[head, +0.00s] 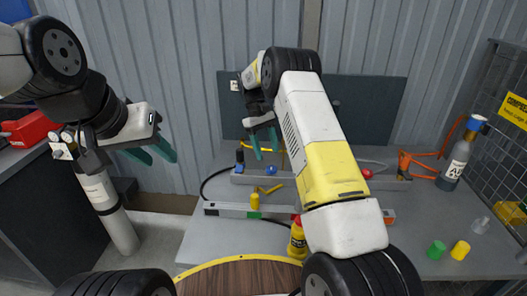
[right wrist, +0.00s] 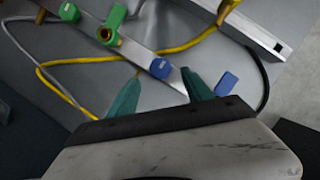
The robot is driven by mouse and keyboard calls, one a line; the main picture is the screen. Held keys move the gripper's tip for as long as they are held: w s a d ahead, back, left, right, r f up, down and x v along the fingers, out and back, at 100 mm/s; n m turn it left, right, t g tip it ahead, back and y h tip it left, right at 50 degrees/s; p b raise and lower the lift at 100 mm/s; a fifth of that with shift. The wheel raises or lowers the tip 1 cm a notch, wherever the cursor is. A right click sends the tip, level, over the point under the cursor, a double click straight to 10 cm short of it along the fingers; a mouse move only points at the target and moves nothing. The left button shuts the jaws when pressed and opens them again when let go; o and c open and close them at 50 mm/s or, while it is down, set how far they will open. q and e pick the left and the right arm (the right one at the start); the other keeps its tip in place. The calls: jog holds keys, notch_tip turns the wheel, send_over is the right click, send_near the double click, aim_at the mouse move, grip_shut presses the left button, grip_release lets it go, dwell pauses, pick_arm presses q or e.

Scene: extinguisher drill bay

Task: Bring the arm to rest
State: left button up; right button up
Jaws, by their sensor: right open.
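My right arm crosses the middle of the head view, reaching over the grey workbench (head: 225,240). Its gripper (head: 265,143) is near the bench's back, above the left end of the rear metal rail. In the right wrist view the teal fingers of this gripper (right wrist: 161,92) are spread with nothing held between them.
A yellow cable (right wrist: 190,45) curves close to the right fingertips. A grey cylinder (head: 462,155) stands at the bench's right beside a mesh panel (head: 505,130). A yellow-red bottle (head: 297,240) is close to my right arm. A pale cylinder (head: 110,210) stands below my left gripper.

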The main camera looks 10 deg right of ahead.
jog(key=shift+v, duration=0.95)
jog(key=s+d+r+m+t+y, duration=0.1)
jog(key=s+r+t, duration=0.1)
jog(key=s+r, duration=0.55)
jog(key=s+d+r+m+t+y, duration=0.15)
jog(key=s+r, duration=0.25)
jog(key=r, duration=0.7)
jog(key=s+r+m+t+y, duration=0.1)
jog(key=s+t, duration=0.2)
jog(key=s, duration=0.8)
jog(key=s+r+m+t+y, duration=0.1)
jog(key=s+m+t, duration=0.1)
jog(key=s, duration=1)
jog(key=shift+s+d+r+t, duration=0.3)
jog(key=shift+r+t, duration=0.1)
jog(key=shift+t, duration=0.25)
